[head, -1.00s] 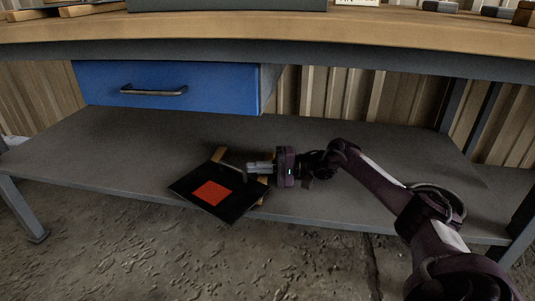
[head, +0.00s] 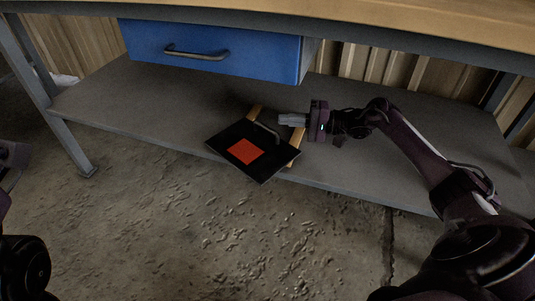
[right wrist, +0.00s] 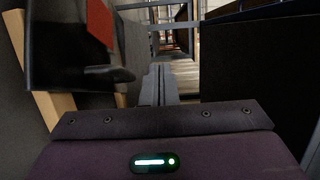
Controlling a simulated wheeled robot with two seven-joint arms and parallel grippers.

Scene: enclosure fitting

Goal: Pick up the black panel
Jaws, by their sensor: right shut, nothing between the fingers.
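The black panel (head: 228,137) lies on the lower shelf of the workbench, with a red square on its face and a dark handle (head: 266,131) at its far side. It rests on wooden strips (head: 297,143), and its front corner sticks out past the shelf edge. My right gripper (head: 284,119) is shut and empty, just right of the handle and apart from it. In the right wrist view the closed fingers (right wrist: 158,84) are at the middle, with the panel (right wrist: 60,62) and its handle to their left. Of my left arm only a part shows at the left edge; its gripper is out of view.
The grey lower shelf (head: 150,100) has free room left of the panel and behind it. A blue drawer (head: 215,50) hangs above the shelf. The bench top (head: 440,22) lies over the work space. A bench leg (head: 70,143) stands at the left.

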